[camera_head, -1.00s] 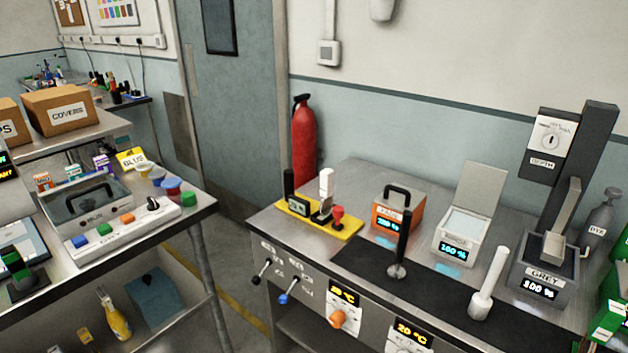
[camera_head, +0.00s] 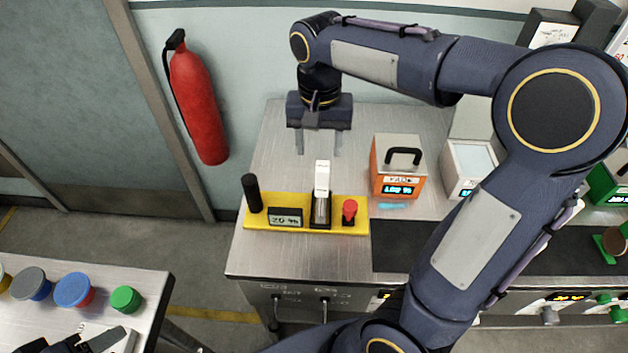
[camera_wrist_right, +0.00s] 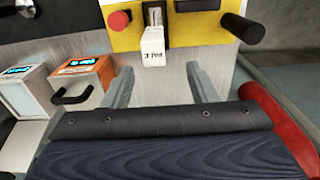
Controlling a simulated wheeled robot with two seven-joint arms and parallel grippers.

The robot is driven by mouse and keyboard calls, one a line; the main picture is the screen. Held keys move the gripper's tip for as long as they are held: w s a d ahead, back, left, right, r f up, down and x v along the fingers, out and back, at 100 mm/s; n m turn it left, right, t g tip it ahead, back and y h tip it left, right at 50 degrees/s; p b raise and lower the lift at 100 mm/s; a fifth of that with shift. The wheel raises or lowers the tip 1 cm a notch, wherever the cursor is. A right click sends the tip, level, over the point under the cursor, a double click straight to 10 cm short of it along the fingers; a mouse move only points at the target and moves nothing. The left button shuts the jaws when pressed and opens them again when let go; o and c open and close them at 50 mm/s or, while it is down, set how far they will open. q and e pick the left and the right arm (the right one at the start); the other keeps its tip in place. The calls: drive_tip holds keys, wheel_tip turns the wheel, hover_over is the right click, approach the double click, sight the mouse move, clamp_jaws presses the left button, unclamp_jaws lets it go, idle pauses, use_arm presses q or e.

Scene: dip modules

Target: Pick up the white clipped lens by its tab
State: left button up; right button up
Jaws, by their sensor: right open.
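The white tab (camera_head: 322,176) of the clipped lens stands upright in the dark slot of a yellow holder (camera_head: 260,224) on the steel bench. In the right wrist view the tab (camera_wrist_right: 153,48) shows dark lettering and lies just beyond the fingertips, between their lines. The lens below the tab is mostly hidden in the holder. My right gripper (camera_head: 319,146) points down, open and empty, behind and a little above the tab, not touching it. Its two fingers (camera_wrist_right: 158,76) stand apart in the wrist view.
The holder also carries a black post (camera_head: 251,194), a small display (camera_head: 286,216) and a red knob (camera_head: 349,210). An orange box (camera_head: 398,170) with a black handle stands to the right. A red extinguisher (camera_head: 199,105) hangs at the left. The bench behind the holder is clear.

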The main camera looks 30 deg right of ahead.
sight(323, 166)
drive_tip(key=f, duration=0.4)
drive_tip(key=s+f, duration=0.1)
drive_tip(key=f, duration=0.2)
drive_tip(key=shift+d+p, duration=0.2)
drive_tip(key=shift+p, duration=0.1)
drive_tip(key=shift+r, duration=0.1)
clamp_jaws()
drive_tip(key=shift+r, duration=0.1)
